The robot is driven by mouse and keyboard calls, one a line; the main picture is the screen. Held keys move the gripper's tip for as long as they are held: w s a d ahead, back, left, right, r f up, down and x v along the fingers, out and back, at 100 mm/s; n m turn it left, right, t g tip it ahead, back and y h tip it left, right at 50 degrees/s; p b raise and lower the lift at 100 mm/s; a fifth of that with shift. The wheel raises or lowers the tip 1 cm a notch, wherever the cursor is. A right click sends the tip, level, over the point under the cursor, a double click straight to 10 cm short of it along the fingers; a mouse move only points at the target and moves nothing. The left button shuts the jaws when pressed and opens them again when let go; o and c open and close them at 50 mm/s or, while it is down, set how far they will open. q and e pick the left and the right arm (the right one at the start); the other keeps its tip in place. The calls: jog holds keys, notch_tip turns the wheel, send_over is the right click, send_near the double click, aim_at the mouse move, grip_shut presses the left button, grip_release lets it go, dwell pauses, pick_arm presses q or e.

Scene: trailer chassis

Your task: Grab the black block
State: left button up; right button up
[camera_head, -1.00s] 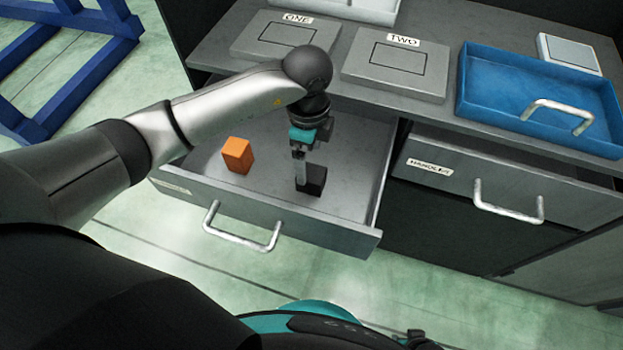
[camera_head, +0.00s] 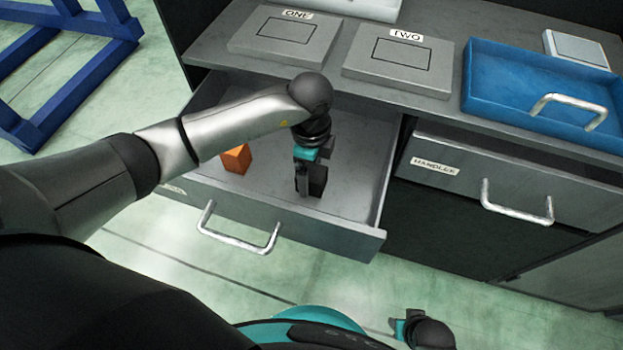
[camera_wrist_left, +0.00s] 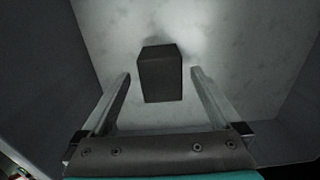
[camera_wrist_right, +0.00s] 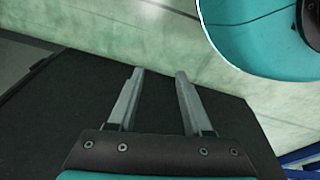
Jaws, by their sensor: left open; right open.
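The black block (camera_head: 318,181) stands in the open left drawer (camera_head: 355,160), right of an orange block (camera_head: 236,159). My left gripper (camera_head: 303,190) reaches down into this drawer, just beside the black block. In the left wrist view the black block (camera_wrist_left: 160,75) lies ahead, between the lines of the two open fingers (camera_wrist_left: 160,88), with nothing gripped. My right gripper (camera_wrist_right: 160,75) is open and empty in the right wrist view, over a dark surface and pale floor.
The worktop above the drawer bears plates marked ONE (camera_head: 262,47) and TWO (camera_head: 375,74) and a blue tray (camera_head: 515,112). A second drawer (camera_head: 430,180), slightly open, is at the right.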

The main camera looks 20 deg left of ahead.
aim_at(312, 172)
pick_arm(q)
notch_tip(312, 172, down, 2)
jog(key=shift+f+b, duration=0.1)
jog(key=shift+b, duration=0.35)
jog(key=shift+f, duration=0.45)
pick_arm(e)
jog(key=shift+w+a+r, duration=0.2)
jog(key=shift+w+r, duration=0.05)
jog(key=shift+r, duration=0.25)
jog(key=shift+w+a+r, duration=0.2)
jog(key=shift+a+r, duration=0.05)
jog(key=shift+r, duration=0.25)
jog(key=shift+w+a+r, duration=0.2)
jog(key=shift+w+r, duration=0.05)
jog(key=shift+r, duration=0.25)
pick_arm(q)
jog(key=shift+w, duration=0.1)
grip_shut()
